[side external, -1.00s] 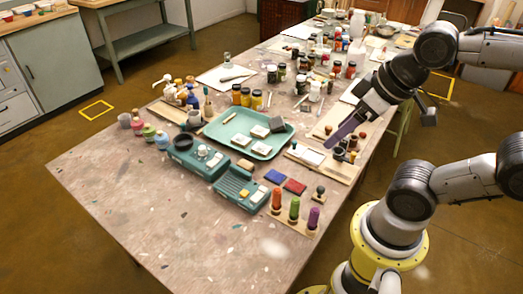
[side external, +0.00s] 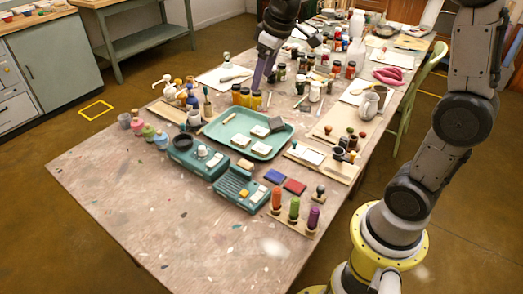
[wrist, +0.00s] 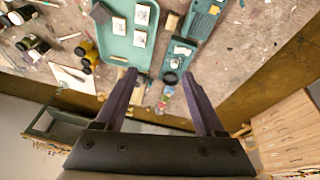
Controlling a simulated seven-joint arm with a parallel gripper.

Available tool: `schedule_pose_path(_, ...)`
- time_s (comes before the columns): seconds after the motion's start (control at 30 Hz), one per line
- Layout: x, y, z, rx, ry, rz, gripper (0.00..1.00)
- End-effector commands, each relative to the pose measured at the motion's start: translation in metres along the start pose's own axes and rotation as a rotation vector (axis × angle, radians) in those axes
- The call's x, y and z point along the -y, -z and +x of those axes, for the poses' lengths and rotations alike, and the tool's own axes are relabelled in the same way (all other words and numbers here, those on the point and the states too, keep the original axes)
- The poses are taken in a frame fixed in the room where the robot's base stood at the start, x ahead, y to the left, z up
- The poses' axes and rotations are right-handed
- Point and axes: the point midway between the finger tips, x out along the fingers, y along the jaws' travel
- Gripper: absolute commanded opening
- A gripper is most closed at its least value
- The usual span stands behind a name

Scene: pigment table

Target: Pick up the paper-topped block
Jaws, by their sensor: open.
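A teal tray (side external: 213,132) in the side view holds a few small blocks. A dark block (side external: 276,124) is at the right end. I cannot tell which top is paper. In the wrist view the tray (wrist: 112,50) shows pale-topped blocks (wrist: 118,27), (wrist: 142,14) and (wrist: 139,39). My gripper (side external: 256,88) is above the table behind the tray, apart from the blocks. Its fingers (wrist: 159,78) are spread and empty.
Teal devices (side external: 238,188) stand in front. Stamps with coloured handles (side external: 294,209) are at the front right. The table's front left is clear.

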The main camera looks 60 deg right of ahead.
Motion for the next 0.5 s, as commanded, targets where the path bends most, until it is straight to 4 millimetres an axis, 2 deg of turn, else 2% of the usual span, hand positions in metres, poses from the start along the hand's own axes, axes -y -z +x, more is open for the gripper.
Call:
schedule_pose_path(0.03, -0.013, 0.009, 0.025, 0.042, 0.007, 0.009, 0.71)
schedule_pose_path(0.13, -0.034, 0.02, 0.07, 0.108, 0.022, 0.025, 0.71)
schedule_pose_path(0.3, -0.062, 0.016, 0.143, 0.216, 0.051, 0.072, 0.71)
schedule_pose_path(0.4, -0.07, 0.005, 0.173, 0.268, 0.068, 0.096, 0.71)
schedule_pose_path(0.5, -0.073, -0.007, 0.191, 0.307, 0.082, 0.111, 0.71)
